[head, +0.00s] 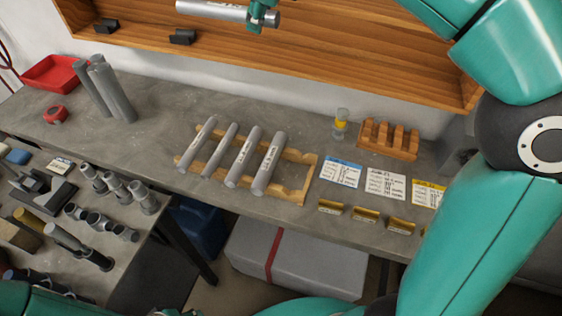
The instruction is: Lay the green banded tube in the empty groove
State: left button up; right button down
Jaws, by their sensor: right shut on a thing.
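My right gripper (263,17), at the top edge of the head view, is shut on a grey tube (214,10) with dark lettering. The tube sticks out to the left, roughly level, high above the bench; I see no clear green band on it. The wooden frame jig (311,176) lies on the bench below, with several grey labelled tubes (268,163) lying across its rails. The empty groove (293,174) is at the jig's right end, beside the rightmost tube. My left gripper is out of view.
A wooden notched rack (388,141) and a yellow-labelled jar (341,124) stand right of the jig. Cards (385,183) lie nearby. Upright grey tubes (108,92) and a red tray (54,73) are at left. A wooden shelf (330,58) runs behind.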

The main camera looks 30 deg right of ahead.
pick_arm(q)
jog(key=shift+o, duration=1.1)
pick_arm(e)
jog(key=shift+a+f+n, duration=0.1)
jog(key=shift+f+n, duration=0.15)
jog(key=shift+n, duration=0.05)
pick_arm(q)
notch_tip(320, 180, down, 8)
jog(key=b, duration=0.7)
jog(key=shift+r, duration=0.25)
pick_arm(e)
jog(key=shift+s+a+f+m+g+h, duration=0.55)
jog(key=shift+s+f+m+g+h, duration=1.3)
jog(key=shift+f, duration=4.1)
jog(key=shift+s+a+f+m+g, duration=0.75)
jog(key=shift+s+f+m, duration=1.55)
jog(key=shift+f+m, duration=2.75)
jog(key=shift+s+a+f+m+g+h, duration=0.3)
jog(key=shift+s+f+m+g+h, duration=1.1)
jog(key=shift+f, duration=5.5)
